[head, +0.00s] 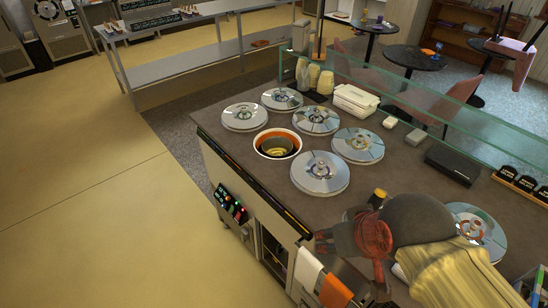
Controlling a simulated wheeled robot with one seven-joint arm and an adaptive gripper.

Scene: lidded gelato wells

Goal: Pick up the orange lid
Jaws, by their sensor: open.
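No lid is orange all over. Several round silvery lids sit on the wells in the counter. The lid with the clearest orange-red ring around its knob (472,232) is at the right, partly hidden behind my arm.
One well (277,144) is uncovered, with an orange rim and dark inside. A glass guard (440,115) runs along the back of the counter (405,175). A white box (355,100) and a dark flat box (453,163) stand near it. White and orange towels (334,291) hang in front.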

